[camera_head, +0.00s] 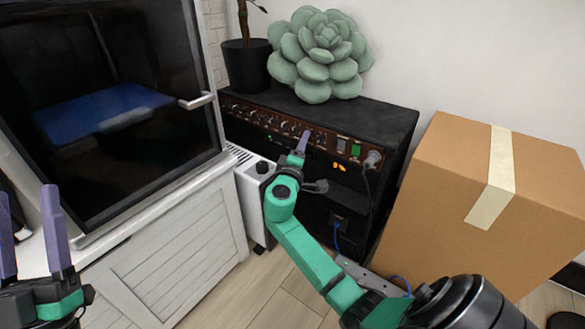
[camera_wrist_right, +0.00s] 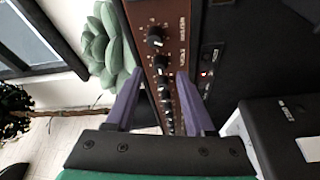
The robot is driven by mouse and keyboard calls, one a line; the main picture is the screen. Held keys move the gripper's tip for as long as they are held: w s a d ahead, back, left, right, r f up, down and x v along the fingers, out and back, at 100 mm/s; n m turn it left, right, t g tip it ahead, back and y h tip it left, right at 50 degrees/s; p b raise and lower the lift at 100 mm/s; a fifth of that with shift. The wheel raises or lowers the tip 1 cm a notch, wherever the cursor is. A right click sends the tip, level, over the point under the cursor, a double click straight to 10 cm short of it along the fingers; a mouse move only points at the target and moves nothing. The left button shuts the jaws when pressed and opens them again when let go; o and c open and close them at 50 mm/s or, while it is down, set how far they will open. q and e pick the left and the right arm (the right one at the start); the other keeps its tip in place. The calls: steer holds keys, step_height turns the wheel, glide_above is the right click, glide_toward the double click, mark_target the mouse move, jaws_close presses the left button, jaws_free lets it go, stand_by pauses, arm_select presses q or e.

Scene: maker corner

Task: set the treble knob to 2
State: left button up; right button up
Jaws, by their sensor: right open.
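The black amplifier (camera_head: 335,120) has a brown control panel with a row of small knobs (camera_head: 285,128). Their labels are too small to read, so I cannot tell which is the treble knob or its setting. My right gripper (camera_head: 303,140) is at the panel and hides part of it. In the right wrist view, my right gripper (camera_wrist_right: 160,76) is open, its purple fingers on either side of the knob row. A black knob with a pale pointer (camera_wrist_right: 155,38) shows beyond the fingertips, with more knobs between the fingers. My left gripper (camera_head: 25,200) is open and empty at lower left.
A green succulent (camera_head: 322,58) and a dark plant pot (camera_head: 246,66) stand on or behind the amplifier. A cardboard box (camera_head: 450,190) is close on the right. A white heater (camera_head: 248,190) and a white cabinet (camera_head: 165,250) with a dark-fronted machine (camera_head: 110,100) are on the left.

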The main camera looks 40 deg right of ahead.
arm_select(q)
steer(key=d+f+n+g+y+p, duration=0.2)
steer(key=f+g, duration=0.6)
steer(key=f, duration=1.7)
steer(key=shift+s+d+y, duration=0.15)
steer(key=shift+d+y, duration=0.4)
steer(key=shift+y, duration=0.25)
arm_select(e)
steer(key=v, duration=1.1)
steer(key=shift+a, duration=0.15)
steer(key=shift+f, duration=0.2)
